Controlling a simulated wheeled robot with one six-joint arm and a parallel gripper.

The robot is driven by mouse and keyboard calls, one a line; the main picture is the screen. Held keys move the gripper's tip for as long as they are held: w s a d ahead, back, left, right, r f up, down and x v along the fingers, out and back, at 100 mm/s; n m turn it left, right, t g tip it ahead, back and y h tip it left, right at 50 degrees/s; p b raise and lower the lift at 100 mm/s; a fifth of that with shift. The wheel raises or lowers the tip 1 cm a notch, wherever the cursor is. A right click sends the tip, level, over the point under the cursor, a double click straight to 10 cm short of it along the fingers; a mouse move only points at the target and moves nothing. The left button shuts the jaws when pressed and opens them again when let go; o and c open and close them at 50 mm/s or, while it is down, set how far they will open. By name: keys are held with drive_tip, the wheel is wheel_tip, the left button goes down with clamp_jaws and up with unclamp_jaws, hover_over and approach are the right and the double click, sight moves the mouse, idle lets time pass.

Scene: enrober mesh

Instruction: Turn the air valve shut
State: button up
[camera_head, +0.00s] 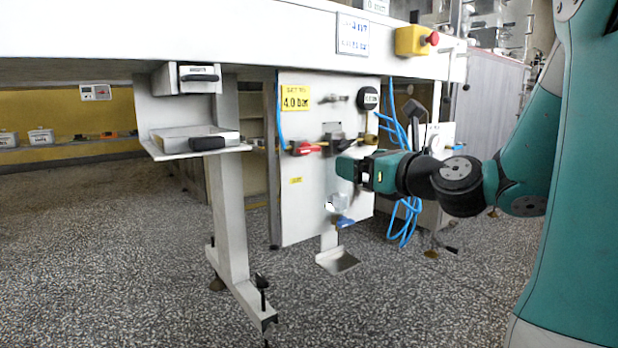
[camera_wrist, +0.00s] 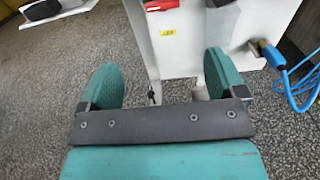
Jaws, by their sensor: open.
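A red valve handle (camera_head: 301,149) sits on a brass pipe on the white upright panel (camera_head: 300,215), left of my gripper. It lies about level. Part of a red handle also shows at the top edge of the wrist view (camera_wrist: 162,5). A blue handle (camera_head: 345,222) sits lower on the panel, below a clear bowl (camera_head: 337,203). My gripper (camera_head: 350,170) is in front of the panel's right part, to the right of the red handle and slightly lower. In the wrist view its two green fingers (camera_wrist: 163,82) stand wide apart with nothing between them.
A yellow "4.0 bar" label (camera_head: 296,98) and a round black gauge (camera_head: 368,98) are on the panel. Blue hoses (camera_head: 405,215) hang at its right. A shelf (camera_head: 165,150) juts out at left. A metal tray (camera_head: 338,263) is below. The speckled floor in front is clear.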

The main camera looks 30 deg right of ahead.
drive_tip(key=p, duration=1)
approach(311, 150)
drive_tip(key=w+p, duration=0.8)
drive_tip(key=w, duration=0.1)
drive_tip(key=shift+w+a+r, duration=0.1)
drive_tip(key=shift+w+a, duration=0.1)
drive_tip(key=shift+w, duration=0.05)
drive_tip(key=shift+w+p, duration=0.35)
drive_tip(key=shift+w, duration=0.3)
drive_tip(key=c, duration=0.9)
